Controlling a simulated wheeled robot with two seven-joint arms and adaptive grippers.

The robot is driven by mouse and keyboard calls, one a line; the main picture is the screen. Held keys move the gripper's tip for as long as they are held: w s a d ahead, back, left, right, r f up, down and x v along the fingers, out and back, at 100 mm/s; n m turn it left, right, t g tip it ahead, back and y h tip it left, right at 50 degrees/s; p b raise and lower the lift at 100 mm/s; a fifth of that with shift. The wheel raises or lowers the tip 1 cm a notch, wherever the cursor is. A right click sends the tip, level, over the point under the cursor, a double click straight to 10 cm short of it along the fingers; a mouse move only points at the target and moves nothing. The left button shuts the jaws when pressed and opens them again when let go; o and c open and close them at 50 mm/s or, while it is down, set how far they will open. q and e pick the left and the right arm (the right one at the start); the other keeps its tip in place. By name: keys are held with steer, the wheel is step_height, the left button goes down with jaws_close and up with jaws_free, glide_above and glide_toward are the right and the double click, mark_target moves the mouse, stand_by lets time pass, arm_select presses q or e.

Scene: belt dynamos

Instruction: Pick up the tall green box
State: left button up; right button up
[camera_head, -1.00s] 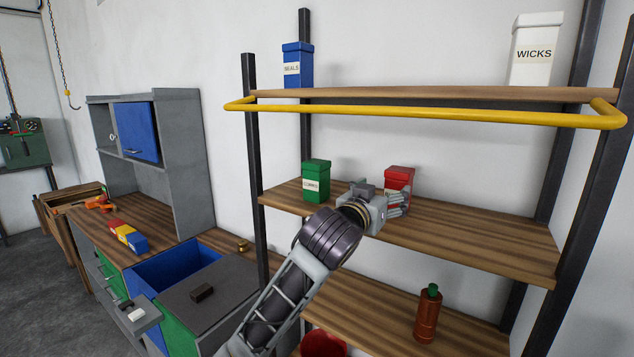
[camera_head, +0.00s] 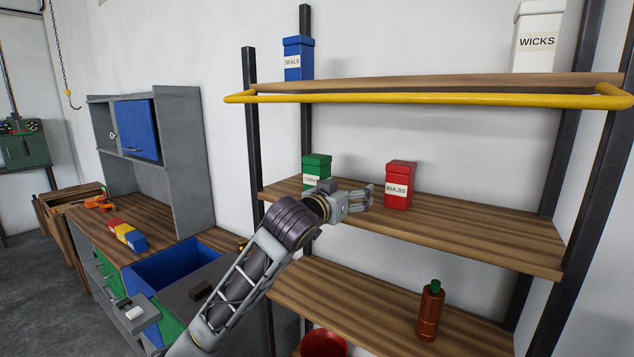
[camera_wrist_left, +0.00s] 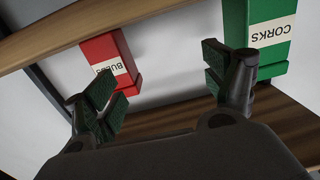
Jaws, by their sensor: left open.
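The tall green box (camera_head: 316,171), with a white label, stands upright on the middle wooden shelf. Its lower part is hidden behind my left gripper in the head view. In the left wrist view the green box (camera_wrist_left: 262,38) appears upside down at the upper right, labelled CORKS, beyond one finger. My left gripper (camera_head: 368,197) is open and empty in front of the shelf, pointing right, between the green box and the red BULBS box. It also shows in the left wrist view (camera_wrist_left: 160,88), with its fingers apart. My right gripper is not in view.
The red BULBS box (camera_head: 399,186) stands right of the green box. A yellow rail (camera_head: 420,98) runs along the upper shelf, which holds a blue SEALS box (camera_head: 298,58) and a white WICKS box (camera_head: 538,38). A brown bottle (camera_head: 430,312) stands on the lower shelf.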

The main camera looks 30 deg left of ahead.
arm_select(q)
steer(key=a, duration=0.1)
steer(key=a+b, duration=0.1)
steer(key=a, duration=0.3)
steer(key=shift+s+a+f+b, duration=0.2)
steer(key=shift+s+f+b, duration=0.1)
steer(key=shift+f, duration=0.1)
steer(key=s+a+r+b, duration=0.4)
steer(key=s+a+r, duration=0.1)
steer(key=a, duration=0.3)
steer(key=shift+a+r+t+b, duration=0.2)
steer(key=shift+r+t+b, duration=0.15)
steer(key=shift+r, duration=0.3)
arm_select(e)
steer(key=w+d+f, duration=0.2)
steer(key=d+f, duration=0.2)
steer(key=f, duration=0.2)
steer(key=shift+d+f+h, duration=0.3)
arm_select(q)
steer(key=shift+s, duration=0.1)
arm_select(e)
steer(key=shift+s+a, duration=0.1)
